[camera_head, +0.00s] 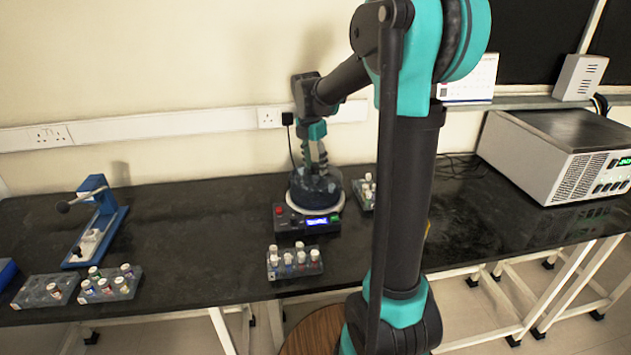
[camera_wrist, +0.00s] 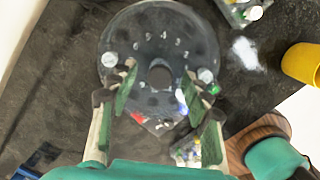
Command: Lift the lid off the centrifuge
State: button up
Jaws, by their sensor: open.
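The centrifuge (camera_head: 307,222) stands on the dark bench, with a dark base, a lit blue display and a pale ring around its bowl. Its see-through dark lid (camera_head: 316,190) sits on top; in the wrist view the lid (camera_wrist: 143,28) is a round disc with numbers showing and a dark central knob (camera_wrist: 161,75). My gripper (camera_head: 318,168) points down over the lid. In the wrist view my gripper (camera_wrist: 160,74) is open, with one finger on each side of the knob. I cannot tell whether the fingers touch it.
Vial racks stand in front of the centrifuge (camera_head: 295,264) and to its right (camera_head: 365,192). A blue press-like device (camera_head: 98,215) and more racks (camera_head: 110,287) are at left. A yellow cup (camera_wrist: 301,64) is right of the centrifuge. A large white instrument (camera_head: 560,155) stands far right.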

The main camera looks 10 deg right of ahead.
jog(key=shift+c, duration=0.5)
grip_shut()
